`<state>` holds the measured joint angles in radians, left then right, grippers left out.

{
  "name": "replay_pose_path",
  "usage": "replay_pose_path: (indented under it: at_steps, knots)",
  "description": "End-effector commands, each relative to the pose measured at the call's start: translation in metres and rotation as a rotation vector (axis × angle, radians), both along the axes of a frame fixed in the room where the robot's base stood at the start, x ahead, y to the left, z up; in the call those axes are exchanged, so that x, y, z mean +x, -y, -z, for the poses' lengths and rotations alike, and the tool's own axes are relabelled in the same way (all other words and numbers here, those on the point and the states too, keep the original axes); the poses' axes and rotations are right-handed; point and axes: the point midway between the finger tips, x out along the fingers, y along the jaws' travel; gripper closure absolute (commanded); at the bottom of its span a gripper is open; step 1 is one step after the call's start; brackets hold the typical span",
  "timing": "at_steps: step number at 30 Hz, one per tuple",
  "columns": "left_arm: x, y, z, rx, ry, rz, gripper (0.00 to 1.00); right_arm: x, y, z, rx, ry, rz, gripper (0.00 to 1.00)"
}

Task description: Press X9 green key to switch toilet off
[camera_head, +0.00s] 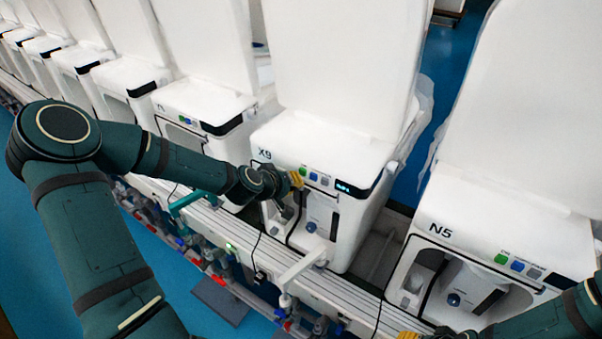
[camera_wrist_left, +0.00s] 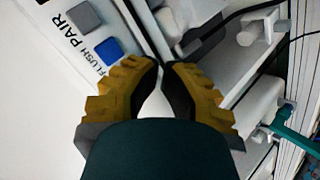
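The toilet labelled X9 (camera_head: 264,154) stands in the middle of the head view. On its front panel are a green key (camera_head: 303,171), a blue key (camera_head: 314,176), a grey key (camera_head: 325,181) and a lit display (camera_head: 343,187). My left gripper (camera_head: 297,180) is right by the green key; contact cannot be told. In the left wrist view its yellow fingertips (camera_wrist_left: 160,68) are together with nothing between them. The blue key (camera_wrist_left: 109,50) and grey key (camera_wrist_left: 84,15) lie beyond them; the green key is not visible there. My right gripper (camera_head: 408,335) is mostly cut off at the bottom.
The toilet labelled N5 (camera_head: 440,230) stands at right with its own green key (camera_head: 501,259). More white toilets line up at left. A white rail (camera_head: 230,235) with pipes runs along the front. Blue floor (camera_head: 40,270) is open at lower left.

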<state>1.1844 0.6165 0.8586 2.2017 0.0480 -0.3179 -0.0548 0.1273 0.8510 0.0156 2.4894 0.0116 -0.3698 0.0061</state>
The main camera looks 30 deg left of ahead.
Motion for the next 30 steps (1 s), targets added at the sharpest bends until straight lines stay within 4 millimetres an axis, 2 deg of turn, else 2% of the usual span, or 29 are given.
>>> replay_pose_path:
  at_steps: [15, 30]
  knots:
    - [0.0002, 0.0001, 0.0001, 0.0, 0.0, 0.0, 1.0, 0.0, 0.0, 0.0001, 0.0, 0.0, 0.0, 0.53]
    - [0.009, 0.0005, 0.0001, 0.0, 0.0, 0.0, 1.0, 0.0, 0.0, 0.0026, 0.0, 0.0, 0.0, 0.53]
